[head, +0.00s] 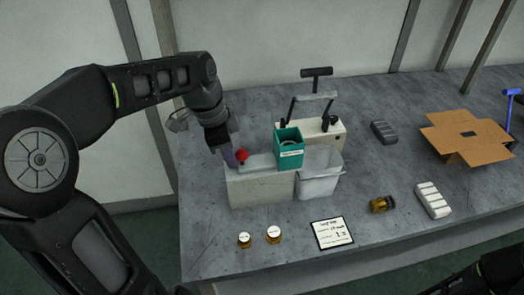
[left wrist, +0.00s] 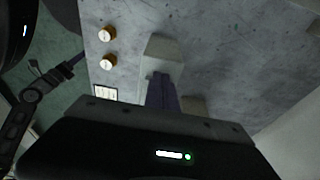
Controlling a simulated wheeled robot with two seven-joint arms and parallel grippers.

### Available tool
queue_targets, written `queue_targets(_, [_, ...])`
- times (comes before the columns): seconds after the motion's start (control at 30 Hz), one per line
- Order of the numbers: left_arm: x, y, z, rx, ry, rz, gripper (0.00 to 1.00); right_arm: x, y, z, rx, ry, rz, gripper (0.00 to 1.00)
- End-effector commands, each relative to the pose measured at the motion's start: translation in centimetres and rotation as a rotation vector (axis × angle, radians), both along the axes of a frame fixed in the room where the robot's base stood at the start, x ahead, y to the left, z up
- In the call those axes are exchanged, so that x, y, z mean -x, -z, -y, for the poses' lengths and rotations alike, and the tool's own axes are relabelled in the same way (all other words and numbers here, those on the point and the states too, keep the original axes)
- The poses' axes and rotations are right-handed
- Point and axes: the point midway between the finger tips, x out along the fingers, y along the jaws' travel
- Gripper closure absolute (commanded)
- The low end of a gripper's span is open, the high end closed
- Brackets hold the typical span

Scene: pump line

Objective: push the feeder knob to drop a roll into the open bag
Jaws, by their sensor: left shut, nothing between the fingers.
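The feeder is a grey box (head: 258,188) on the table with a round red knob (head: 241,155) on top at its left end. My left gripper (head: 231,158) is shut and empty, pointing down just left of the knob; I cannot tell if it touches it. In the left wrist view its closed fingers (left wrist: 161,80) lie over the pale feeder (left wrist: 163,48), and the knob is hidden. A translucent open bag (head: 319,181) stands against the feeder's right end. A teal labelled box (head: 290,150) stands above the feeder's right part. My right gripper (left wrist: 70,63) is small and dark; its jaws are unclear.
A white machine with a black handle (head: 326,130) stands behind the bag. Two gold-sided jars (head: 244,240) (head: 273,235) and a framed card (head: 332,233) lie in front. A brass fitting (head: 381,204), grey blocks (head: 433,200) and an open carton (head: 467,137) are to the right.

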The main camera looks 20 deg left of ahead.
Motion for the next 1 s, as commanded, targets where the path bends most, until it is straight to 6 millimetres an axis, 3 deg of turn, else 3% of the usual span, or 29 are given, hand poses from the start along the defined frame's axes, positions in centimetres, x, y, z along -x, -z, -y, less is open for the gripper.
queue_targets(1.0, [-2.2,0.0,2.9,0.001,0.002,0.002,1.00,0.0,0.1,0.0,0.000,0.000,0.000,0.64])
